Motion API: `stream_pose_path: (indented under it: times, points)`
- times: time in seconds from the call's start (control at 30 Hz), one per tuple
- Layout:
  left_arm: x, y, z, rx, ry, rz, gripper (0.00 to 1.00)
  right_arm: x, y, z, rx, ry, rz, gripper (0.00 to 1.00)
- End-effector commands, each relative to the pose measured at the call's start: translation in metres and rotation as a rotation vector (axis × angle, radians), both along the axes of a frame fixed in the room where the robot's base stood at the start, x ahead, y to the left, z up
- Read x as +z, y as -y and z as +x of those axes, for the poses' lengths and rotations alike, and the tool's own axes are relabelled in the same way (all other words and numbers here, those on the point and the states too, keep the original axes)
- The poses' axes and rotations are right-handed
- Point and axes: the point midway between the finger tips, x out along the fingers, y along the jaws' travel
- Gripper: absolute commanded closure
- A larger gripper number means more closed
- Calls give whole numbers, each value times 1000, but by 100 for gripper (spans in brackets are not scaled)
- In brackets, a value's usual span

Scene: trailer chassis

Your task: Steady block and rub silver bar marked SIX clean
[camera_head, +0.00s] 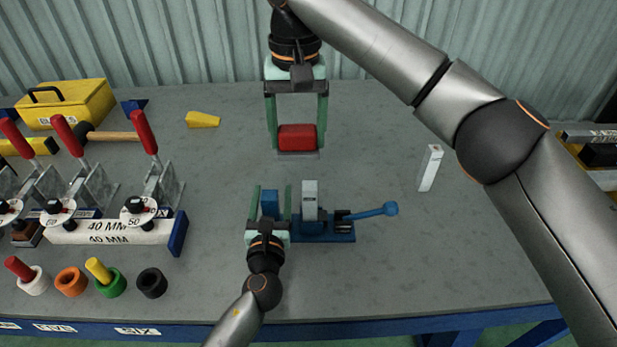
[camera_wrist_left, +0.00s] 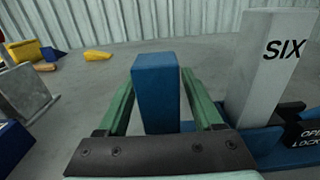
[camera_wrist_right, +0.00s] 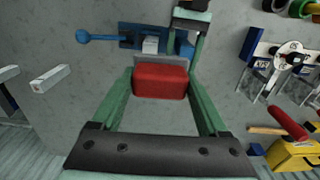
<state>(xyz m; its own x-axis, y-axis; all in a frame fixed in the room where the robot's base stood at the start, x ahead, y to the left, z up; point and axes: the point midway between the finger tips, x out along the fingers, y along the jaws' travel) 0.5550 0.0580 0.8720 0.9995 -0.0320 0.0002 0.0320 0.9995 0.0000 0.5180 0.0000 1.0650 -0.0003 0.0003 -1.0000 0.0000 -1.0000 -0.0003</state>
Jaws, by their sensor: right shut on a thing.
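The silver bar marked SIX (camera_wrist_left: 285,65) stands upright in a blue clamp fixture (camera_head: 322,231) with a blue lever; the bar also shows in the head view (camera_head: 310,197). A blue block (camera_wrist_left: 157,92) stands on the fixture, left of the bar. My left gripper (camera_head: 271,193) is open, with one finger on each side of the block and gaps showing in the left wrist view. My right gripper (camera_head: 297,148) is shut on a red rubbing block with a grey underside (camera_wrist_right: 160,80), held behind and apart from the bar. Any marks on the bar's hidden faces cannot be seen.
Toggle clamps with red handles (camera_head: 145,133) and several coloured rings stand at the left. A yellow toolbox (camera_head: 80,105), hammer and yellow wedge (camera_head: 202,120) lie behind. The table right of the fixture is mostly clear.

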Motion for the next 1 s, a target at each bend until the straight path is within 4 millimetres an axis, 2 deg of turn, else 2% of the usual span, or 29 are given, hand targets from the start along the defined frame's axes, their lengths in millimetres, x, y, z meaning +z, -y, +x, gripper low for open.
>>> stream_pose_path:
  times: [0.03,0.17,0.2,0.47,1.0]
  points:
    - [0,0,0,0,0,0,25,0,0,0,0,0,0,100]
    - [0,0,0,0,0,0,11,0,0,0,0,0,0,100]
    - [0,0,0,0,0,0,10,0,0,0,0,0,0,100]
    - [0,0,-3,0,-1,0,10,1,0,0,0,0,0,100]
    - [0,-2,-56,-1,-2,1,10,13,0,0,0,0,0,100]
